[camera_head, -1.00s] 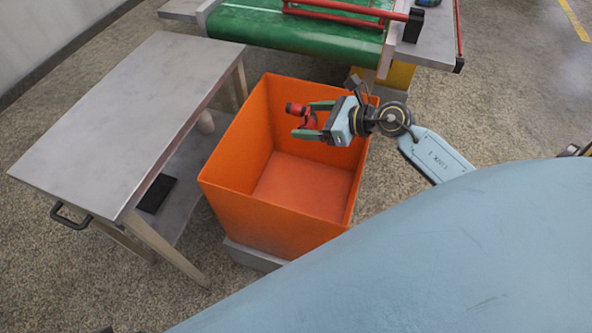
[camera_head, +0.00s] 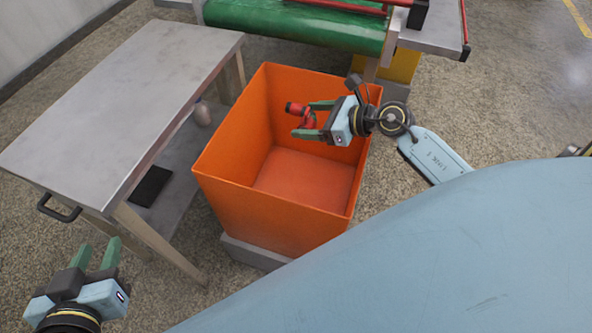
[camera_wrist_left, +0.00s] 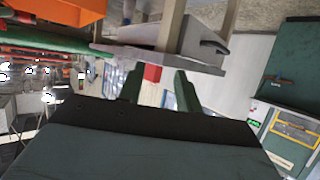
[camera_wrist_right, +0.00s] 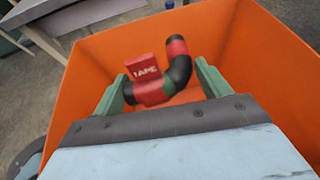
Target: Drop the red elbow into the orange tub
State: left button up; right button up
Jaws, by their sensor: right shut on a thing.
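The red elbow (camera_head: 302,115) is a bent pipe piece, red with a black curved part in the right wrist view (camera_wrist_right: 179,72), where a red tag with lettering also shows. My right gripper (camera_head: 308,118) is shut on it, with the green fingers on either side. It holds the elbow over the open top of the orange tub (camera_head: 240,205), inside the rim as seen from the head. The tub's floor looks empty. My left gripper (camera_head: 98,254) is open and empty at the lower left, beside the metal table and away from the tub.
A grey metal table (camera_head: 125,95) with a black handle stands left of the tub. Its lower shelf holds a black flat item (camera_head: 151,186) and a pale bottle (camera_head: 202,113). A green conveyor (camera_head: 290,27) with red rails stands behind the tub.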

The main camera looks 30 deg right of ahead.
jog(key=shift+f+b, duration=0.65)
jog(key=shift+f, duration=0.05)
pick_arm(q)
notch_tip(320, 180, up, 7)
jog(key=w+d+t+h, duration=0.1)
jog(key=d+t, duration=0.1)
jog(key=t, duration=0.2)
jog(key=shift+w+f+t+h, duration=0.15)
jog(key=shift+w+t+h, duration=0.25)
pick_arm(e)
jog(key=shift+f, duration=0.1)
jog(key=o, duration=1)
jog(key=shift+o, duration=0.2)
jog(key=shift+s, duration=0.1)
